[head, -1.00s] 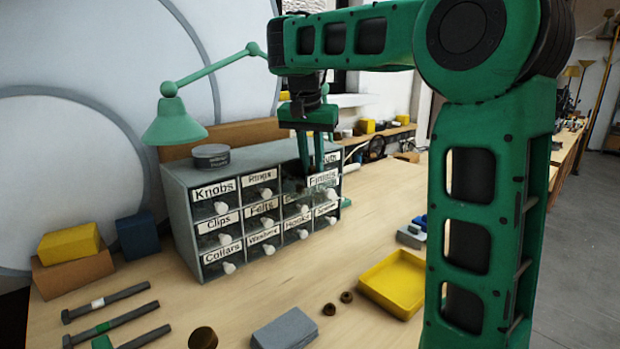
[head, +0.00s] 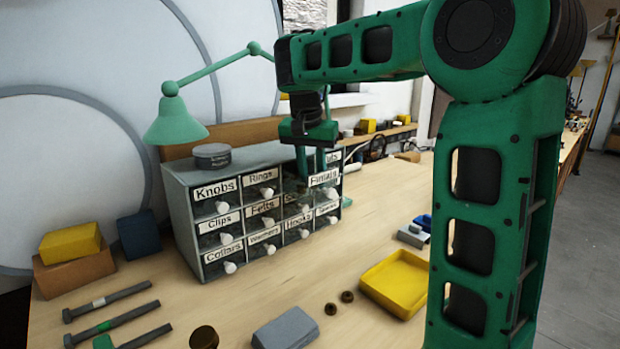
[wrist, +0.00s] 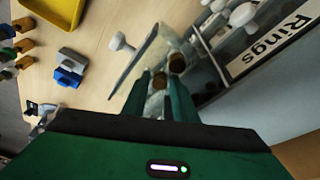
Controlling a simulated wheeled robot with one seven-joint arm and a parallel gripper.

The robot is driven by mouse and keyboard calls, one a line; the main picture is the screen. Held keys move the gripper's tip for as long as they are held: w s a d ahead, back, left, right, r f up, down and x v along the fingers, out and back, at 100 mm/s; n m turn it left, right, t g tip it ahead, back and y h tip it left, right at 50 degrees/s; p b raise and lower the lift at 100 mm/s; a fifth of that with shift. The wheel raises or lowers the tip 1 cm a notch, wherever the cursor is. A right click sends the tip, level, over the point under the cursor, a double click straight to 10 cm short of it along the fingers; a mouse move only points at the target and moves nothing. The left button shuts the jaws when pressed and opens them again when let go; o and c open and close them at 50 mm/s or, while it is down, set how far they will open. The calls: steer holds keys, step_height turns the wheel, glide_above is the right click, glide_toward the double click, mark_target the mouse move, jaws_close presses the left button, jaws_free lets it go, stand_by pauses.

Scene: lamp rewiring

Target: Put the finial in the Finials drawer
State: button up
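The Finials drawer (head: 323,180) is pulled out at the top right of the drawer cabinet; its clear tray and white knob (wrist: 121,42) also show in the wrist view. My gripper (head: 313,172) points down into this drawer, its fingertips partly hidden behind the drawer front. A second round brown piece (wrist: 177,63) shows just beyond the fingertips, inside the drawer.
The grey cabinet (head: 180,215) has several other labelled drawers, with a round tin (head: 212,156) on top. A green lamp (head: 175,120) stands behind.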

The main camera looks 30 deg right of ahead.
steer(key=shift+r, duration=0.1)
steer(key=v, duration=0.5)
steer(key=shift+a+r, duration=0.15)
steer(key=shift+r, duration=0.15)
steer(key=shift+v, duration=1.05)
steer(key=shift+s, duration=0.15)
steer(key=shift+s+f, duration=0.1)
